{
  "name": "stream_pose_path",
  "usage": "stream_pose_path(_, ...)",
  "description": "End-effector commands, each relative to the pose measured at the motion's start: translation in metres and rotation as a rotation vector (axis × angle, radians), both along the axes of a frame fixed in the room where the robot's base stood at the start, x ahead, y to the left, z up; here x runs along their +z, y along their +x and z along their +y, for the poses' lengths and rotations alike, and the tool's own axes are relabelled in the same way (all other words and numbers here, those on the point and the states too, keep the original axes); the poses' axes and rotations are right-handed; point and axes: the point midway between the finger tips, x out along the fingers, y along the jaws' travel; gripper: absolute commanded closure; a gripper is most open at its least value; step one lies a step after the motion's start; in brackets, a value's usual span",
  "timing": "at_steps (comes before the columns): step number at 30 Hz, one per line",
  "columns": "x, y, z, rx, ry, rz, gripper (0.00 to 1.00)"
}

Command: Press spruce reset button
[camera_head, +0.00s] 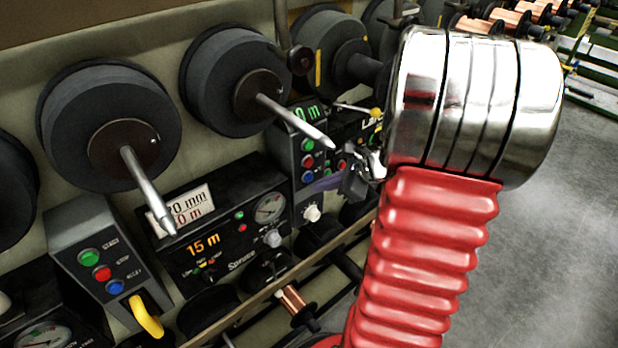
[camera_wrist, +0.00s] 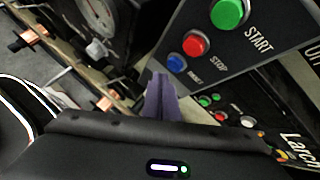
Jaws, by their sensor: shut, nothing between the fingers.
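The Spruce panel (camera_head: 238,250) reads "15 m" in orange in the head view. A button box (camera_head: 95,265) left of it has green START, red STOP and blue RESET (camera_head: 115,287). A second box (camera_head: 297,160) stands between the Spruce and Larch panels, with its blue button (camera_head: 307,177). My gripper (camera_head: 322,184) is shut and empty, its purple fingers beside that second box. In the wrist view, the finger ends (camera_wrist: 158,80) are just below a blue RESET button (camera_wrist: 176,63); contact cannot be told. No name shows on either box.
Metal spindles (camera_head: 148,190) stick out from dark spools above the panels. A yellow lever (camera_head: 146,316) projects below the left box. A rail (camera_head: 290,280) runs in front, with copper spools. Grey floor (camera_head: 560,250) is clear at right.

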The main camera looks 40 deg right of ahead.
Motion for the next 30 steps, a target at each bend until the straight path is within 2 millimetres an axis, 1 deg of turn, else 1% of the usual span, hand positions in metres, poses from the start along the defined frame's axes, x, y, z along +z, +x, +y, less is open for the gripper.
stream_pose_path(17, 0.0, 0.0003, -0.0001, 0.0, 0.0, 0.0, 1.0)
stream_pose_path(30, 0.0011, 0.0088, -0.0003, -0.001, 0.0, 0.0, 1.0)
